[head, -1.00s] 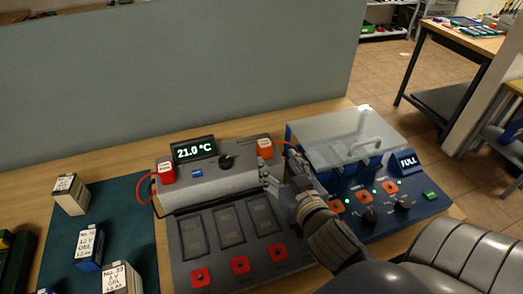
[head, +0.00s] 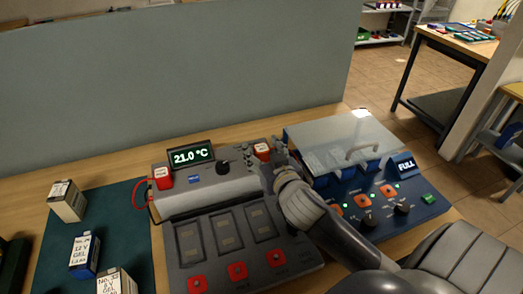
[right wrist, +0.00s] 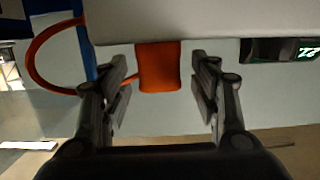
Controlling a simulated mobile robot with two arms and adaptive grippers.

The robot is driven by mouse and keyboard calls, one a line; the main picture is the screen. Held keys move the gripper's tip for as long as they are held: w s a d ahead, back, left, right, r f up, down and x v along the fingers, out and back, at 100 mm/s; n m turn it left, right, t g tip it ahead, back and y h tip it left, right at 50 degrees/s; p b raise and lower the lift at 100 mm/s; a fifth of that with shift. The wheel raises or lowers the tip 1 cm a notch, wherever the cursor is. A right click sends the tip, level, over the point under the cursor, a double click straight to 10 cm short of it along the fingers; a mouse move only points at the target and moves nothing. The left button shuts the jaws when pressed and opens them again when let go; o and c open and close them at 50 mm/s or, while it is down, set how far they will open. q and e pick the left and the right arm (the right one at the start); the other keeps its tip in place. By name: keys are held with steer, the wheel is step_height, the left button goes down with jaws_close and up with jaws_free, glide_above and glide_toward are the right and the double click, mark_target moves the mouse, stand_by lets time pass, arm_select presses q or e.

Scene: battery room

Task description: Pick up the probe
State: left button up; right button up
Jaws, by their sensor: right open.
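An orange probe (head: 262,151) with a pale label sits at the back right of the grey tester (head: 205,192). A red one (head: 161,177) with a red cable sits at its left end. My right gripper (head: 279,150) is at the orange probe's right side in the head view. In the right wrist view the orange probe (right wrist: 159,68) shows between the open fingers (right wrist: 160,92), with a gap on each side. Its orange cable loops at the left. Contact is not visible. My left gripper is not in view.
A blue charger (head: 375,195) with a clear lid (head: 345,140) and handle stands close on the right. A lit display (head: 192,155) reads 21.0 °C. Batteries (head: 66,202) stand on a green mat (head: 125,215) at left. A grey partition (head: 180,75) rises behind.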

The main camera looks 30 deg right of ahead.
steer(key=shift+w+d+f, duration=0.1)
steer(key=shift+w, duration=0.3)
steer(key=c, duration=1.2)
steer(key=shift+o, duration=0.2)
